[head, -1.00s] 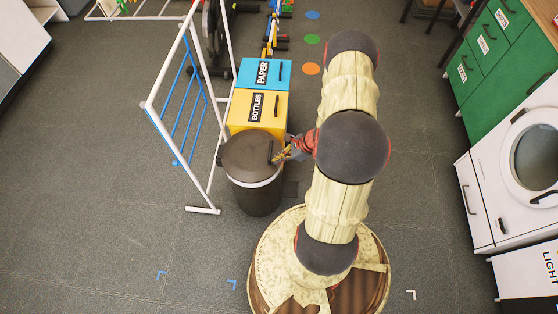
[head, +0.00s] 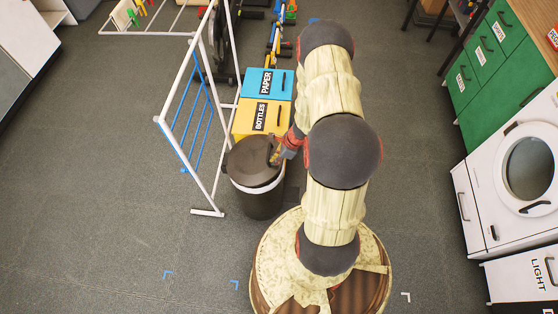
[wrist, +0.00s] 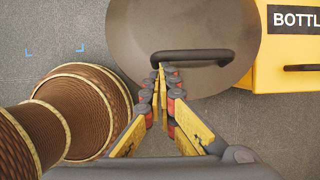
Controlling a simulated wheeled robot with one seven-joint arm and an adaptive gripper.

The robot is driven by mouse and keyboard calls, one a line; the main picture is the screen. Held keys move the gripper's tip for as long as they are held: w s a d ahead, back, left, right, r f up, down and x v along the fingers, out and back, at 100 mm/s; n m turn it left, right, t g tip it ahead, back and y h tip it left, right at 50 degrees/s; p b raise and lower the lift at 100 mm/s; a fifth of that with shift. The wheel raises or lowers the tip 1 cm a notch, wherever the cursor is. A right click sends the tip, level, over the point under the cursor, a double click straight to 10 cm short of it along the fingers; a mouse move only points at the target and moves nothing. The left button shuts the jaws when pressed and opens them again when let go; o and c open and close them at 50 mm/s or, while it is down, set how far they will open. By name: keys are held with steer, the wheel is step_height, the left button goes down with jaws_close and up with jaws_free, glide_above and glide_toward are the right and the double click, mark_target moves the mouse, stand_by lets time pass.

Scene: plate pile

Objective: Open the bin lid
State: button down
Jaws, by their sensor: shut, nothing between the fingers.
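The black bin (head: 262,204) stands left of my arm in the head view, with its dark round lid (head: 248,158) on top and a pale band below the lid's edge. In the wrist view the lid (wrist: 150,32) fills the upper middle, with a black bar handle (wrist: 205,55) across its near part. My gripper (wrist: 160,72) has its fingertips together at the handle's left end, with nothing seen between them. In the head view the gripper (head: 276,156) is at the lid's right side, partly hidden by my arm. The lid looks down on the bin; a slight lift cannot be told.
A yellow BOTTLES box (head: 262,118) and a blue PAPER box (head: 268,84) stand right behind the bin. A white drying rack (head: 186,66) stands close on the left. A white washing machine (head: 528,165) and green drawers (head: 500,65) are at the right. Floor at front left is clear.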

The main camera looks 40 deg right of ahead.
steer(key=w+a+r+g+p, duration=0.1)
steer(key=w+a+r+p, duration=0.9)
steer(key=w+r+p, duration=0.2)
step_height(320, 180, up, 3)
steer(key=shift+w+a+f+h+p, duration=0.2)
steer(key=shift+a+h+p, duration=0.15)
steer(key=shift+p, duration=0.75)
